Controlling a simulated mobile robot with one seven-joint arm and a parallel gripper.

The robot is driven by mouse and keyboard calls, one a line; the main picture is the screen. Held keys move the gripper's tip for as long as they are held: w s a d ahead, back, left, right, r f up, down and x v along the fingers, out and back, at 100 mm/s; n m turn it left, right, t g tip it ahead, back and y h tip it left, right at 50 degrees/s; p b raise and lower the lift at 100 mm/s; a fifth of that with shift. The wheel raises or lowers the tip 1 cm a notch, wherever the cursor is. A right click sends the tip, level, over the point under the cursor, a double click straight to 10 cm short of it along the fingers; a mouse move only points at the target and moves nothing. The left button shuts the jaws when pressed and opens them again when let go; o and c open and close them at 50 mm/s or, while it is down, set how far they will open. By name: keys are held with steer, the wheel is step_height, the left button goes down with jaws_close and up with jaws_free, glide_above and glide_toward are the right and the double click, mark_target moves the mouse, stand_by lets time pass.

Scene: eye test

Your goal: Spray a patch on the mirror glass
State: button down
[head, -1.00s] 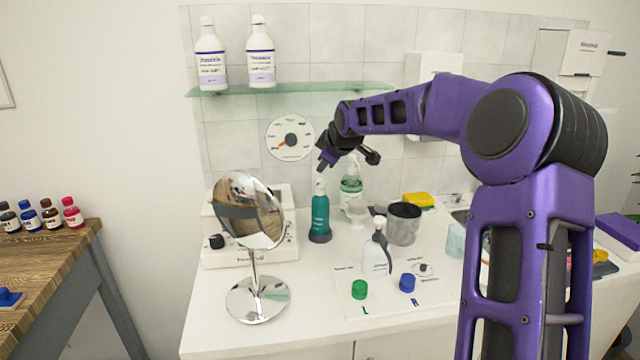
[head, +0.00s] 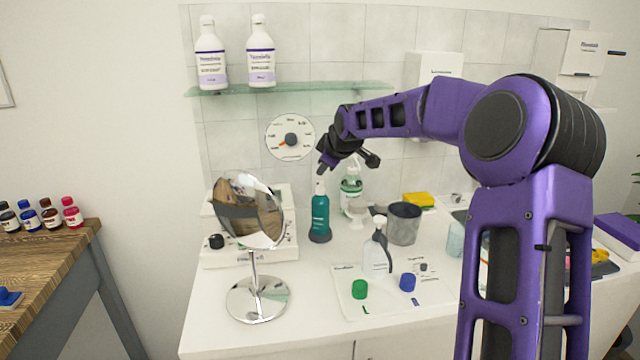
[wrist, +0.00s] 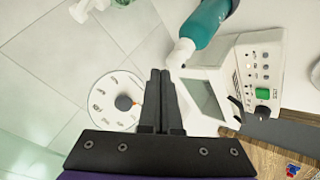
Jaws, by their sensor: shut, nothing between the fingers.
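The round mirror (head: 248,207) stands tilted on a chrome stand at the left of the white counter. A teal bottle (head: 320,215) with a white top stands upright to its right; it also shows in the wrist view (wrist: 212,20). My gripper (head: 324,162) is just above that bottle's top. In the wrist view its two dark fingers (wrist: 160,73) are together and empty, with the white nozzle close to the right of their tips. A white bottle with a grey trigger head (head: 377,255) stands farther front. The mirror does not clearly show in the wrist view.
A clear green pump bottle (head: 351,187) stands behind the teal one. A grey cup (head: 403,224), green cap (head: 360,289) and blue cap (head: 407,282) are to the right. A white device (wrist: 255,65) is behind the mirror. A glass shelf (head: 330,87) hangs above.

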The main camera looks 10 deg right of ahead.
steer(key=shift+f+b, duration=0.35)
steer(key=shift+f, duration=0.35)
stand_by(0.6)
steer(key=shift+r, duration=0.1)
steer(key=shift+r+p, duration=0.95)
steer(key=shift+r, duration=0.05)
step_height(320, 180, up, 6)
steer(key=p, duration=0.5)
